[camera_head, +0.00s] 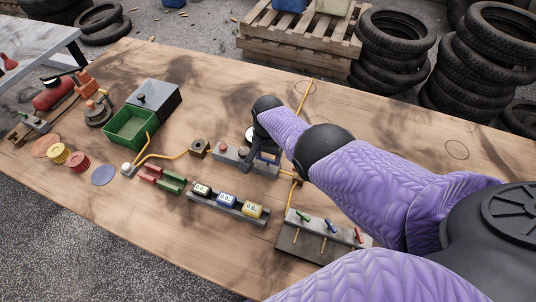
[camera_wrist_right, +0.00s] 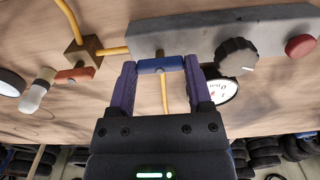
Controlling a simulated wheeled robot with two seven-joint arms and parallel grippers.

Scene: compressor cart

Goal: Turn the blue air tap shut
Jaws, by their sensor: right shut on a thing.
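The blue air tap (camera_wrist_right: 160,65) is a short blue bar handle on the end of a grey block (camera_wrist_right: 200,32). In the right wrist view it lies roughly along the block. My right gripper (camera_wrist_right: 160,72) has its two fingers at the handle's two ends and is shut on it. In the head view my right gripper (camera_head: 262,160) and arm cover much of the tap; a little blue (camera_head: 269,157) shows beside the fingers. My left gripper is not in view.
The block also carries a black knob (camera_wrist_right: 236,57) and a red button (camera_wrist_right: 300,46); a round gauge (camera_wrist_right: 222,92) is close by. An orange-red tap (camera_wrist_right: 75,76) is left of it. A rack with coloured levers (camera_head: 325,236) stands at the front right. Yellow hoses cross the table.

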